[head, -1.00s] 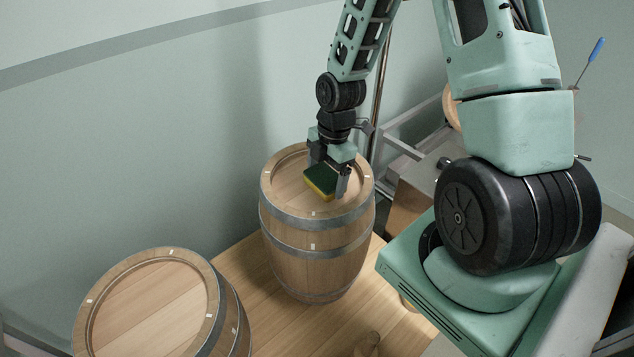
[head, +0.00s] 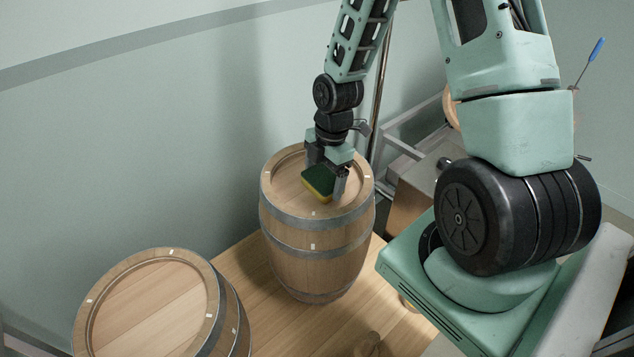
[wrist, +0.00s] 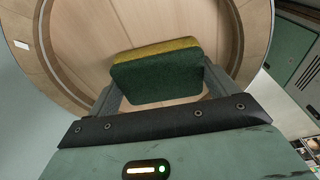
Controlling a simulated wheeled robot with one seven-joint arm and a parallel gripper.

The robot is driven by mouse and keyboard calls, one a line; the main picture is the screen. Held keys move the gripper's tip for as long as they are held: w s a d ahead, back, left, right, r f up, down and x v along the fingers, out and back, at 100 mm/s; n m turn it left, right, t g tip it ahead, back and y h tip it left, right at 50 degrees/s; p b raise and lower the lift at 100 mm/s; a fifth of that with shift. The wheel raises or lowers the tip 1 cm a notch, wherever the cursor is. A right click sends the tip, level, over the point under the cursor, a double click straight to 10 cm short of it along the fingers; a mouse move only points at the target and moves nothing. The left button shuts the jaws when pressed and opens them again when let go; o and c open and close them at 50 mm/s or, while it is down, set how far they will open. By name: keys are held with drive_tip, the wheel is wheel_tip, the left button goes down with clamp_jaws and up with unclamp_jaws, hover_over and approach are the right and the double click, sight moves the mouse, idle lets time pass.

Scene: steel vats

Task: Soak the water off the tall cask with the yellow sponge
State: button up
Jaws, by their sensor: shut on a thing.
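The tall cask (head: 316,250) is a wooden barrel with grey metal hoops, standing upright on a wooden surface; its round top also fills the wrist view (wrist: 100,30). The yellow sponge (head: 319,182) has a dark green layer and is at the cask's top, inside the rim. My gripper (head: 326,180) is shut on the sponge, with one finger at each side, as the wrist view shows the sponge (wrist: 158,80) between them. I cannot tell whether the sponge touches the wood. No water is clearly visible on the top.
A second, wider-looking cask (head: 150,305) stands at the lower left. The wooden surface (head: 285,325) is clear between the casks. A metal pole (head: 379,100) and a grey frame (head: 405,150) stand behind and right of the tall cask. A wall is close behind.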

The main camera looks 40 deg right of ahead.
wheel_tip(320, 180, up, 9)
drive_tip(key=p, duration=0.9)
idle(0.8)
